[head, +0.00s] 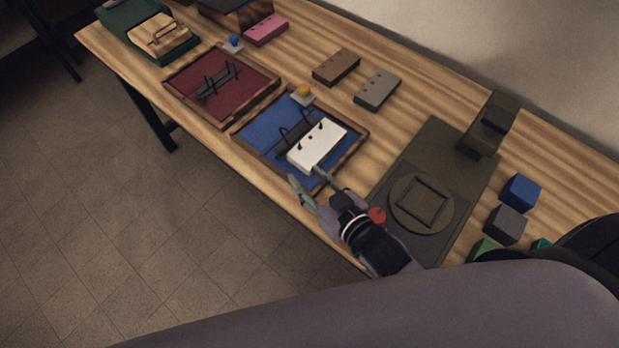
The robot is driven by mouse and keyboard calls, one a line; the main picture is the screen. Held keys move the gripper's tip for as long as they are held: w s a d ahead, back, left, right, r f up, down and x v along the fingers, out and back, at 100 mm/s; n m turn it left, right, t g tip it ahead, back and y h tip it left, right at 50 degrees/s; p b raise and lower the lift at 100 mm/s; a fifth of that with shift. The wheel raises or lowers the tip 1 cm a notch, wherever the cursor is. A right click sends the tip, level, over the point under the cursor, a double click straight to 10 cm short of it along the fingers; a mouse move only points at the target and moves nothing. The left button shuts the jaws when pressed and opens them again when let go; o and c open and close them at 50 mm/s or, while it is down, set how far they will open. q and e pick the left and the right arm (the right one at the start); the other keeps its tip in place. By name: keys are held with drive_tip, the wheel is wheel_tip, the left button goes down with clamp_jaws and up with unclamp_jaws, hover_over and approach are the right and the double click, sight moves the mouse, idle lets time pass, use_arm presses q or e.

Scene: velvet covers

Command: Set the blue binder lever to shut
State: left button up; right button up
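The blue binder (258,133) lies open on the table, a blue panel in a brown frame. Its dark ring mechanism (290,130) stands up near the middle. A white punched block (326,138) lies on the binder's right part, against the rings. A small lever with a yellow knob (304,91) sits at the binder's far edge; its exact position is too small to tell. My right gripper (307,178) is at the binder's near right corner, fingers apart, one finger close to the white block. I cannot tell whether they touch. My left gripper is not in view.
A red binder (194,92) with a blue knob (233,41) lies to the left. Brown (336,67), grey (378,90) and pink (266,29) blocks lie behind. A dark green punch-like device (468,160) stands right, near blue (521,192) and grey (505,226) cubes.

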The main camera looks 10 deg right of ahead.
drive_tip(key=w+a+r+n+y+b, duration=0.1)
drive_tip(key=w+a+r+n+y, duration=0.1)
drive_tip(key=a+r+n+y, duration=0.65)
drive_tip(key=w+a+r+n+y, duration=0.2)
drive_tip(key=a+r+n+y, duration=0.35)
drive_tip(key=a+r, duration=0.45)
drive_tip(key=s+a+r+n+g+y, duration=0.5)
drive_tip(key=a+r+n+g, duration=0.15)
drive_tip(key=n+g, duration=0.6)
drive_tip(key=s+a+n+g+h, duration=0.2)
drive_tip(key=s+a+n+g, duration=0.3)
drive_tip(key=n, duration=0.4)
drive_tip(key=n+t+h+b, duration=0.35)
drive_tip(key=n+h, duration=1.25)
drive_tip(key=h, duration=1.1)
approach(279, 151)
drive_tip(key=shift+t, duration=0.4)
drive_tip(key=p+x, duration=0.1)
drive_tip(key=x, duration=0.2)
drive_tip(key=p+x, duration=0.2)
drive_tip(key=x, duration=0.1)
drive_tip(key=p+x, duration=0.1)
drive_tip(key=x, duration=0.2)
drive_tip(key=shift+s+d+f+p, duration=0.2)
drive_tip(key=shift+s+f+p, duration=0.1)
drive_tip(key=shift+p, duration=0.05)
